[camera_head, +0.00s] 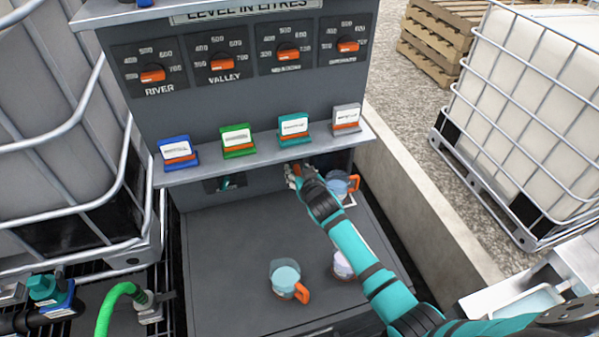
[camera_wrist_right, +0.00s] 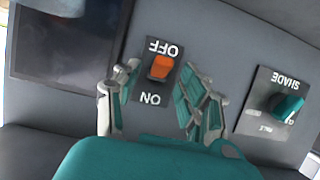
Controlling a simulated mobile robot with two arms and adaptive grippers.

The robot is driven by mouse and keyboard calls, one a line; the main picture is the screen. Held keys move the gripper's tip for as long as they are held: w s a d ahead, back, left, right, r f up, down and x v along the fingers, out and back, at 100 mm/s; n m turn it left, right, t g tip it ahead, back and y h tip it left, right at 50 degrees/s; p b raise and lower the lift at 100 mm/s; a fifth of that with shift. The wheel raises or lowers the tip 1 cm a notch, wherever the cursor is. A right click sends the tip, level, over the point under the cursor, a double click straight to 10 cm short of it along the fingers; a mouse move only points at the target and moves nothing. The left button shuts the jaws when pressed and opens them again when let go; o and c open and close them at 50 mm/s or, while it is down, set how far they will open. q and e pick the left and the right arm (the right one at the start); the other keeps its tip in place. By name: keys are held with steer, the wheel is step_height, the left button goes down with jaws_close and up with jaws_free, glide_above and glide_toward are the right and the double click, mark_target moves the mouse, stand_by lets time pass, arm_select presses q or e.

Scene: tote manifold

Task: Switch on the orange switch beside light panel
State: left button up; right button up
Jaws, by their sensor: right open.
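In the right wrist view, which shows the panel upside down, an orange switch (camera_wrist_right: 161,67) sits on a dark plate marked OFF above and ON below in the picture. Its orange part lies closer to the OFF mark. My right gripper (camera_wrist_right: 157,103) is open and empty, with one finger on each side of the switch plate; I cannot tell whether it touches. A dark, flat panel (camera_wrist_right: 72,40), possibly the light panel, is to the left in that view. In the head view my right gripper (camera_head: 302,176) is under the shelf and hides most of the switch area. My left gripper is not in view.
A teal knob (camera_wrist_right: 287,107) marked SHADE is beside the switch. A shelf (camera_head: 262,148) with several coloured card holders overhangs the area. A jug (camera_head: 285,279) with an orange handle stands on the dark deck (camera_head: 225,265); other jugs stand near my right arm.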

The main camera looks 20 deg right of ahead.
steer(key=shift+s, duration=0.15)
steer(key=v, duration=1.1)
steer(key=shift+s+r, duration=0.25)
steer(key=shift+s, duration=0.1)
steer(key=f+b+v, duration=0.1)
steer(key=b+v, duration=0.3)
steer(key=b, duration=1.1)
steer(key=p+x, duration=0.1)
steer(key=x, duration=1.5)
steer(key=shift+w+p, duration=0.25)
steer(key=shift+p, duration=0.15)
steer(key=shift+c, duration=0.4)
